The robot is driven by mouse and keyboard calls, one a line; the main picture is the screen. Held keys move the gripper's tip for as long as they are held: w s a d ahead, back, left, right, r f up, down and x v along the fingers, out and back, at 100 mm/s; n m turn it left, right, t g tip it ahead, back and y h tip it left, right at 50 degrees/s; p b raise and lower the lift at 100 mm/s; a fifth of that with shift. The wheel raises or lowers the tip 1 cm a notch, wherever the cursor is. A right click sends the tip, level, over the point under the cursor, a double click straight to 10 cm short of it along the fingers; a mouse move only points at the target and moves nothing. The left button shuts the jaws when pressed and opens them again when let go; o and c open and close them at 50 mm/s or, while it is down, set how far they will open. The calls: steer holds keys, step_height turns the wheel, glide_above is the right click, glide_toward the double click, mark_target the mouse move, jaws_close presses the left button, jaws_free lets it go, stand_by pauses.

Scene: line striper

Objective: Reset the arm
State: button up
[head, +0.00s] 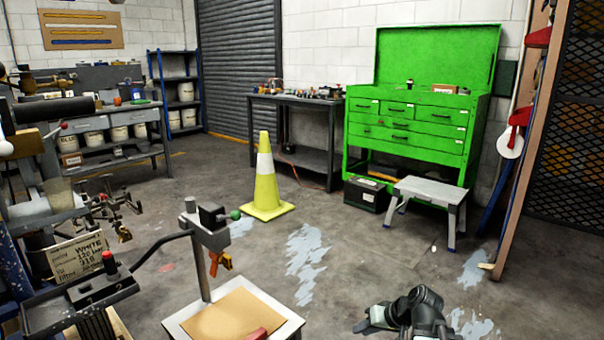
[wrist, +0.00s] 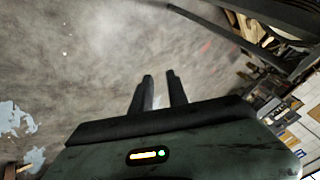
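My gripper (wrist: 161,77) shows in the wrist view as two dark fingers with a gap between them. It is open, and nothing is held between the fingers. Beyond the fingertips is bare grey concrete floor (wrist: 110,60). In the head view, my dark arm (head: 415,308) is low at the bottom edge, right of centre. The gripper's fingers cannot be made out clearly there.
A white-topped stand with a brown board (head: 232,316) is left of my arm. A yellow cone (head: 265,185), a grey step stool (head: 430,192) and a green tool chest (head: 412,130) stand beyond. The floor between, with pale paint patches (head: 305,262), is open.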

steer(key=s+a+f+g+h+p, duration=0.25)
steer(key=s+g+h, duration=0.3)
steer(key=s, duration=0.35)
step_height(320, 180, up, 36)
steer(key=p, duration=3.6)
steer(key=shift+w+d+m, duration=0.3)
steer(key=shift+r+t, duration=0.1)
steer(key=shift+t, duration=0.15)
steer(key=shift+d, duration=0.1)
